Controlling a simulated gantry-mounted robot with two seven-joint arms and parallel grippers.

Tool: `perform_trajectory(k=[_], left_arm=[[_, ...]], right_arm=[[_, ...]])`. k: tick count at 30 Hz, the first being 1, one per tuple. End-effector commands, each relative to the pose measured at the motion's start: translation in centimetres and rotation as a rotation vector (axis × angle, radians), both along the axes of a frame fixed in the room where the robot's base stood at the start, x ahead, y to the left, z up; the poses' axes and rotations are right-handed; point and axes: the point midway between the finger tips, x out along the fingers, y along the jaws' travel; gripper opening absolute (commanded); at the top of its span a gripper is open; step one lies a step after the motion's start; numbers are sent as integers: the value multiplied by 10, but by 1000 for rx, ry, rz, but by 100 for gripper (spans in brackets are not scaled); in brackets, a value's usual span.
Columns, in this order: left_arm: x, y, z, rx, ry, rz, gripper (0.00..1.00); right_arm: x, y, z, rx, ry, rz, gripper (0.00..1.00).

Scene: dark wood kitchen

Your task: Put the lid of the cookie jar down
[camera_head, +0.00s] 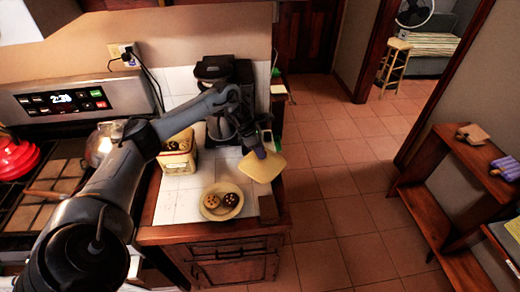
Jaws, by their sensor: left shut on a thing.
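My left gripper (259,152) is shut on the square pale-yellow lid (264,168). It holds the lid tilted near the right edge of the white-tiled counter (178,207). The gap between lid and counter is hard to judge. The cookie jar (178,162), a square yellowish container, stands open to the left, with cookies showing inside. My left forearm passes beside and partly over it. A yellow plate (221,213) with two cookies, one light and one dark, lies on the counter to the lower left of the lid. My right gripper is not in view.
A black coffee maker (218,75) stands behind the jar. A small brown block (268,208) sits at the counter's right corner. The stove with a red kettle (15,157) is at left. Bare tiles lie left of the plate.

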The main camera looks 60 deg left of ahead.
Motion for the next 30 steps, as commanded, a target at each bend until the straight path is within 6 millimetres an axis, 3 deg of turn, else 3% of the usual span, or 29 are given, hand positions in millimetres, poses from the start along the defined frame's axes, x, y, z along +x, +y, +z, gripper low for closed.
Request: perform_trajectory(k=[1, 5, 6, 17, 23, 30], left_arm=[[0, 0, 0, 0, 0, 0, 39], [0, 0, 0, 0, -1, 0, 59], [0, 0, 0, 0, -1, 0, 60], [1, 0, 7, 0, -2, 0, 60], [-5, 3, 28, 3, -2, -1, 60], [-22, 10, 71, 2, -2, 0, 60]], right_arm=[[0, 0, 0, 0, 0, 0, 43], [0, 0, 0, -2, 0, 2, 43], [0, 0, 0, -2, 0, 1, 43], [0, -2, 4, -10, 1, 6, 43], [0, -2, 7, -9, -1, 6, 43], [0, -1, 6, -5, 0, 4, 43]])
